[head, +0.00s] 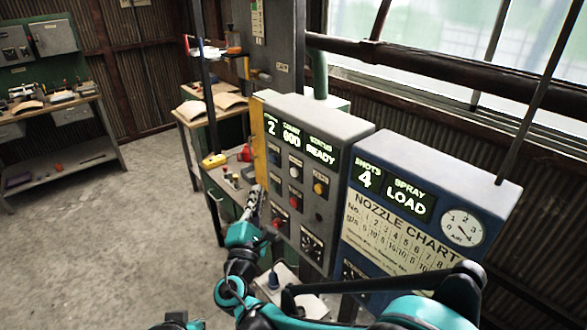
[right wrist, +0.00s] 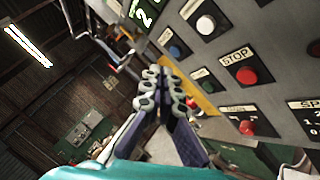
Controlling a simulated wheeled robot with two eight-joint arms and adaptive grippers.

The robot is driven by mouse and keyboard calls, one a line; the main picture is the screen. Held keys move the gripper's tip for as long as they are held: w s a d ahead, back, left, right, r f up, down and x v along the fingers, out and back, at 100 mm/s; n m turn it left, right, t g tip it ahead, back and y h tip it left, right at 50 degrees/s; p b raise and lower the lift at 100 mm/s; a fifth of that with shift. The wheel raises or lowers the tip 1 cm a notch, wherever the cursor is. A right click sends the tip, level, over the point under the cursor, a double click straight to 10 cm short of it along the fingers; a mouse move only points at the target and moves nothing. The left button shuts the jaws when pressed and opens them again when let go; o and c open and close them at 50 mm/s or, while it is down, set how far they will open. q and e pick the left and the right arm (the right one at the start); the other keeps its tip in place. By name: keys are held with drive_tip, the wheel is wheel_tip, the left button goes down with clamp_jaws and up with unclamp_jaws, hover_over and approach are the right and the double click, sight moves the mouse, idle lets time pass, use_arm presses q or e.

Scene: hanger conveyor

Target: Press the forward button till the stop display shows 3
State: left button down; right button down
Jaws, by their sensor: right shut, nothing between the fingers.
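The grey control panel (head: 318,150) has a lit stop display (head: 271,129) reading 2, beside 000 and READY. Below it are a blue button (head: 275,157), a white button (head: 296,173), a yellow button (head: 320,187) and red buttons, one labelled STOP (right wrist: 246,76). I cannot read which button is marked forward. My right gripper (head: 254,200) is shut and empty at the panel's lower left. In the right wrist view its fingertips (right wrist: 163,80) are near the blue button (right wrist: 175,51), seemingly apart from it. My left gripper is not in view.
A blue spray panel (head: 430,180) showing 4 and LOAD, with a nozzle chart, stands right of the grey panel. A bench with a yellow item (head: 214,160) is behind my right gripper. The floor (head: 100,240) at left is clear.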

sight(293, 173)
drive_tip(key=shift+a, duration=0.2)
drive_tip(key=shift+r, duration=0.1)
drive_tip(key=w+d, duration=0.5)
drive_tip(key=d, duration=0.2)
idle(0.4)
drive_tip(key=shift+w+d, duration=0.2)
drive_tip(key=shift+d, duration=0.05)
idle(1.2)
drive_tip(key=shift+w+d, duration=0.15)
drive_tip(key=shift+d, duration=0.05)
